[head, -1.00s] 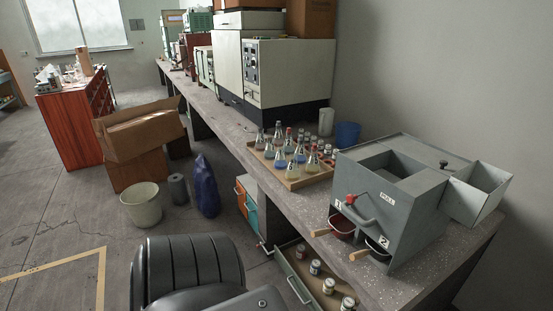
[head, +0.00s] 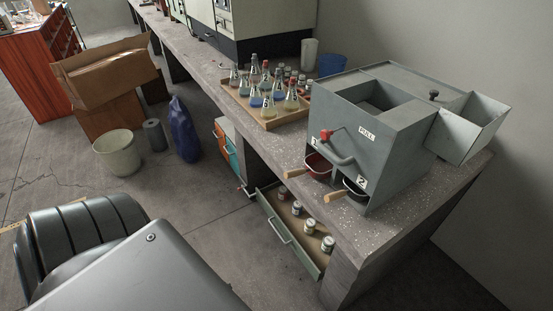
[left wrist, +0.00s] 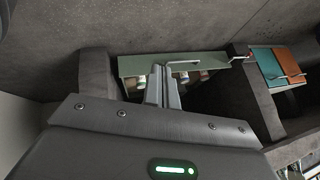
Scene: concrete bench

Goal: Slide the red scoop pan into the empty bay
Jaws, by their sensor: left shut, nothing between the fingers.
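The grey metal machine (head: 395,135) stands on the bench with two front openings, labelled 1 and 2. The red scoop pan (head: 318,167) is at opening 1, its wooden handle pointing out to the left. A black pan (head: 354,187) with a wooden handle is at opening 2. How deep either pan sits, I cannot tell. I see no plainly empty bay. In the left wrist view my left gripper (left wrist: 163,90) is shut and empty, in front of an open drawer, with no pan in that view. In the head view its fingertips do not show. My right gripper is not visible.
A wooden tray (head: 270,118) of flasks stands behind the machine on the speckled bench (head: 290,145). The open green drawer (head: 277,232) with several jars juts out below the bench front. Floor left of the drawer is clear.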

